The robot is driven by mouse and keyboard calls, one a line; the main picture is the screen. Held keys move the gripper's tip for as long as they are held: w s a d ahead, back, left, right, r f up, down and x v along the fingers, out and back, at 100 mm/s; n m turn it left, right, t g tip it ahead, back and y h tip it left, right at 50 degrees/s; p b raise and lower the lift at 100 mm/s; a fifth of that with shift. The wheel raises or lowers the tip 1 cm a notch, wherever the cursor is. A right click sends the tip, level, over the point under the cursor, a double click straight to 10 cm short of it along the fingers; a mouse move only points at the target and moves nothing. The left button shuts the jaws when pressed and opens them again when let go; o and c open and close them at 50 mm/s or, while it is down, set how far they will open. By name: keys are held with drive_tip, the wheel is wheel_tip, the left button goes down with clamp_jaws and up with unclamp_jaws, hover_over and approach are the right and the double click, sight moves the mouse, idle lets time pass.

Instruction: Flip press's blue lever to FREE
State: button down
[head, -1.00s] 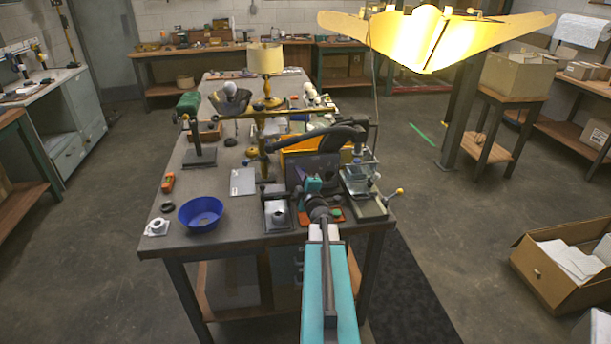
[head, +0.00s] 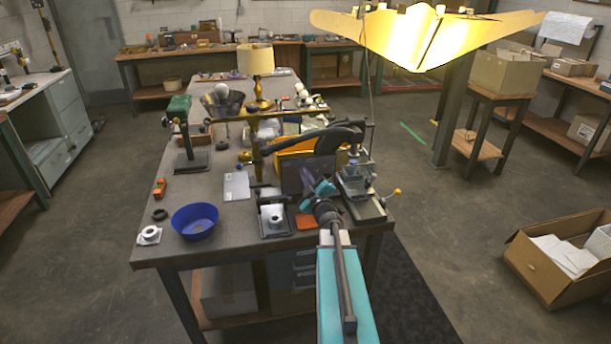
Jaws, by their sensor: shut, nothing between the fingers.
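The press (head: 365,209) appears to be the grey-green bench device at the table's right edge, with a clear block, metal posts and a yellow-knobbed handle (head: 396,191). A small bluish part (head: 353,161) shows near its top. I cannot tell whether this is the blue lever, nor read any FREE marking. My gripper (head: 318,186), with a teal body, is left of the press, apart from the handle. It looks shut and empty, but its fingertips are small and partly hidden by the wrist.
A dark panel and orange bin (head: 298,148) stand just behind my gripper. A grey fixture (head: 273,219) and blue bowl (head: 195,221) are to the left. A large lit lamp shade (head: 420,38) hangs above right. The floor right of the table is clear up to a cardboard box (head: 545,279).

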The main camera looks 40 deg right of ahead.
drive_tip(key=shift+s+d, duration=0.2)
drive_tip(key=shift+d, duration=0.05)
drive_tip(key=shift+f, duration=0.15)
idle(0.5)
